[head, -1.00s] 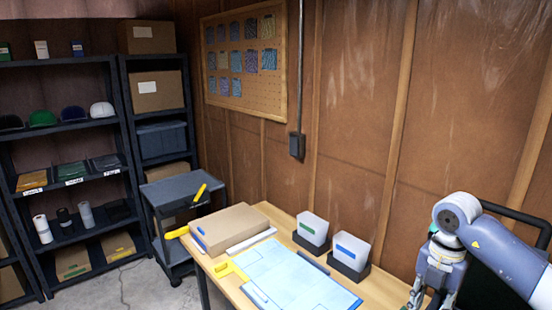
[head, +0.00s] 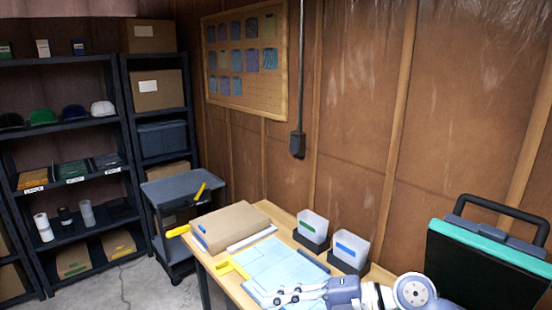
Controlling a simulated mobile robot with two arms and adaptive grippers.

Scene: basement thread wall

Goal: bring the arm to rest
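My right arm comes in from the lower right and lies low across the front of the wooden table. My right gripper (head: 272,296) points left over the near edge of the light blue mat (head: 265,258). I see nothing held in it, but its fingers are small and side-on, so the gap between them cannot be judged. The gripper and wrist hide the mat's near right part. My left arm and gripper are not in view.
On the table (head: 236,290) are a cardboard box (head: 230,226), a yellow tool (head: 233,268) and two bins (head: 312,228) (head: 350,249). A black and teal case (head: 485,262) stands at right. A grey cart (head: 183,188) and shelves (head: 66,128) are at left.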

